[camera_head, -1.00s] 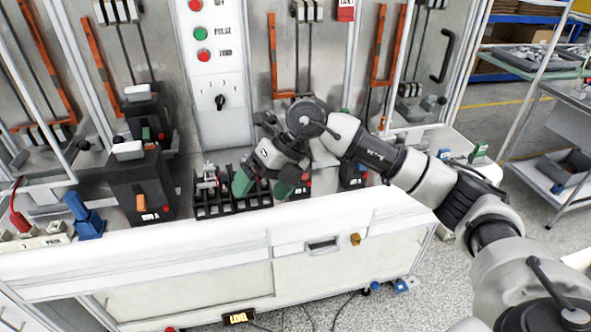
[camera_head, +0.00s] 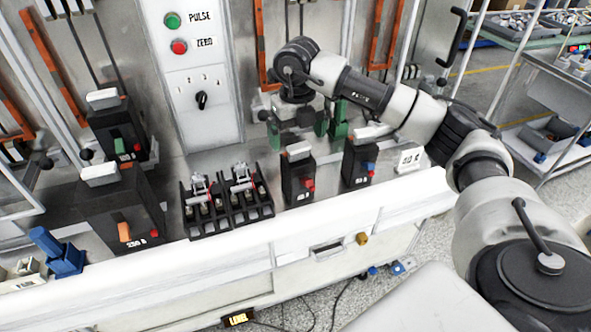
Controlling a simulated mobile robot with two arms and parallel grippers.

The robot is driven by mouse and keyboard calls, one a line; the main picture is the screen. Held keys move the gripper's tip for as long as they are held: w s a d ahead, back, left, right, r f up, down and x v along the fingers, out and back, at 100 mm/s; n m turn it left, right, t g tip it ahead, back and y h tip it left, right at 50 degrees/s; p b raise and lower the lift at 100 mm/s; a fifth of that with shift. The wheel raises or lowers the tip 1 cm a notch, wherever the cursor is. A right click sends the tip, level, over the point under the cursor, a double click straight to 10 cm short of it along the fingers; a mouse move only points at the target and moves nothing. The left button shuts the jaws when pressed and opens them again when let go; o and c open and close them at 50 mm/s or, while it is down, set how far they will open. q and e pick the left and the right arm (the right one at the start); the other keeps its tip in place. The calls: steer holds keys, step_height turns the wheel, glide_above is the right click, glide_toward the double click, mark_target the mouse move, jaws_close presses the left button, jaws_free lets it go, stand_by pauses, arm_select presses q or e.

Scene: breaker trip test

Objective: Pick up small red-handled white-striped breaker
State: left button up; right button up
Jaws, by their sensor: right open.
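A small black breaker with a red handle (camera_head: 299,184) stands upright on the bench, with a white block on top. I cannot make out a white stripe on it. A similar small black breaker (camera_head: 356,168) to its right shows blue and red on its front. My right gripper (camera_head: 307,127) is open and empty, its green-tipped fingers spread apart. In the picture it is just above and behind the red-handled breaker, not visibly touching it. My left gripper is out of view.
A black rack (camera_head: 228,217) with metal terminals sits left of the small breakers. Larger black breakers with an orange handle (camera_head: 123,231) and a green handle (camera_head: 121,148) stand farther left. A control panel (camera_head: 197,80) rises behind. The white front ledge (camera_head: 270,252) edges the bench.

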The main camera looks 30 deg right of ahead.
mark_target(298, 158)
steer(key=shift+s+f, duration=0.1)
steer(key=shift+f, duration=0.7)
steer(key=shift+f+p, duration=0.35)
steer(key=shift+p, duration=0.05)
step_height(298, 158, down, 4)
steer(key=shift+r+p, duration=0.2)
steer(key=shift+p, duration=0.8)
steer(key=shift+f, duration=0.35)
steer(key=shift+d+f, duration=0.1)
steer(key=shift+f, duration=0.1)
steer(key=c, duration=0.4)
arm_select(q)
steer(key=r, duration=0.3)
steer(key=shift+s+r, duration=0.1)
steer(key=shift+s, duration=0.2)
arm_select(e)
steer(key=c, duration=1.4)
